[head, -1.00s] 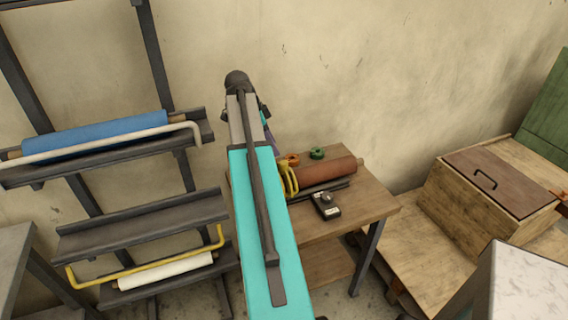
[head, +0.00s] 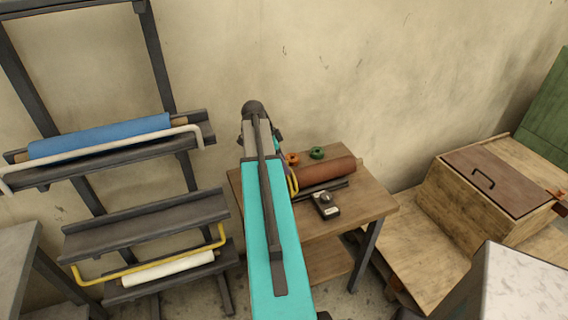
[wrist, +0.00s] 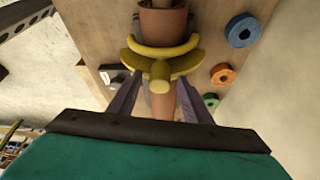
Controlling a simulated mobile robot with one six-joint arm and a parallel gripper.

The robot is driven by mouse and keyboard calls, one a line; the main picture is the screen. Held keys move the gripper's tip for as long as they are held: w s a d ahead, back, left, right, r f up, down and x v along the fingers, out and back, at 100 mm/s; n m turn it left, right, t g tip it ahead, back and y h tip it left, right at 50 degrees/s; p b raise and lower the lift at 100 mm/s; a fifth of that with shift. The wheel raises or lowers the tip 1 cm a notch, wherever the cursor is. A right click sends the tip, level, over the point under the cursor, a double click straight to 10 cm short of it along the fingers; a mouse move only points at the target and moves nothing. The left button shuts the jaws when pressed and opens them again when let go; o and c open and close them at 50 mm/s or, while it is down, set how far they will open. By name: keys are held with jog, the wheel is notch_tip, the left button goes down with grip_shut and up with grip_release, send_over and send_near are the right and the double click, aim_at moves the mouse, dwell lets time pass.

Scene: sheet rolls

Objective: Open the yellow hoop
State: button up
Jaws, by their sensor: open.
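A yellow hoop (wrist: 165,50) sits around a red-brown roll (wrist: 162,22) on the small wooden table, with a stubby yellow knob facing my wrist camera. In the head view, my arm partly covers the hoop (head: 293,184), and the roll (head: 325,174) lies to its right. My gripper (wrist: 158,76) is open, with one finger on each side of the knob in the wrist view. Whether the fingers touch the knob, I cannot tell.
An orange ring (head: 292,159) and a green ring (head: 317,152) lie behind the roll. A black device (head: 325,204) lies in front on the table (head: 372,205). A dark rack with a blue roll (head: 100,135) stands left; a wooden box (head: 470,205) stands right.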

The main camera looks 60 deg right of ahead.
jog(key=shift+s+d+f, duration=0.15)
jog(key=shift+f, duration=0.45)
jog(key=shift+c, duration=0.4)
grip_shut()
